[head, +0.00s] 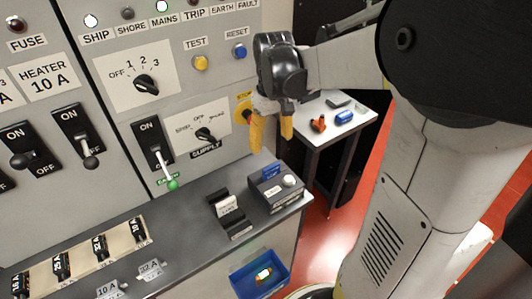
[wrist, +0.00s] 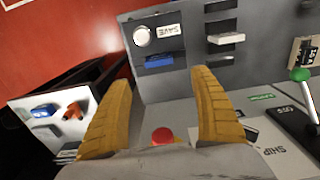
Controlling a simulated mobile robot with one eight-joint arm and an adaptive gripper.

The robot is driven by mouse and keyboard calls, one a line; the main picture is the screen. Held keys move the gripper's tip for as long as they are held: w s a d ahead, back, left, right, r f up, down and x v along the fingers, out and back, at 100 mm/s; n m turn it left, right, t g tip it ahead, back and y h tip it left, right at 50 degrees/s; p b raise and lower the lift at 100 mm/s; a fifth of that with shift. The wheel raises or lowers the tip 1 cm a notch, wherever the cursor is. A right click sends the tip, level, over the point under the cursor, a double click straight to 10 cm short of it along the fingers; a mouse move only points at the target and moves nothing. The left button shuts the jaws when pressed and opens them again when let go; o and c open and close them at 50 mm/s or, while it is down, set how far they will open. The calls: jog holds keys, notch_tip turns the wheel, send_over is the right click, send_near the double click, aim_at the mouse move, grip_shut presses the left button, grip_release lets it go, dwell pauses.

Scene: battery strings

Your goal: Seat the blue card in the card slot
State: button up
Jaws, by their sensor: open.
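The blue card (head: 270,171) stands at the back of a dark box (head: 287,198) on the bench. The box has a white round button and a label reading SAVE. The card's lower edge is hidden, so I cannot tell how deep it sits. In the wrist view the blue card (wrist: 158,61) shows as a short blue strip by the box (wrist: 188,52). My gripper (head: 272,143) points down above and behind the box, apart from the card. In the wrist view my gripper (wrist: 161,80) has its yellow fingers wide apart with nothing between them.
A black holder (head: 228,213) stands left of the box. The upright switch panel (head: 220,75) rises behind the bench, with a red stop button (wrist: 162,136). A white side table (head: 335,128) holds small blue and orange objects. A blue bin (head: 243,284) is below the bench front.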

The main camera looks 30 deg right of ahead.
jog(key=s+a+r+t, duration=0.3)
jog(key=s+a+t, duration=0.4)
jog(key=s+a, duration=0.3)
jog(key=a, duration=0.3)
jog(key=shift+s+r, duration=0.35)
jog(key=shift+a, duration=0.1)
notch_tip(320, 180, down, 2)
jog(key=shift+f+b, duration=0.2)
jog(key=shift+b, duration=1.05)
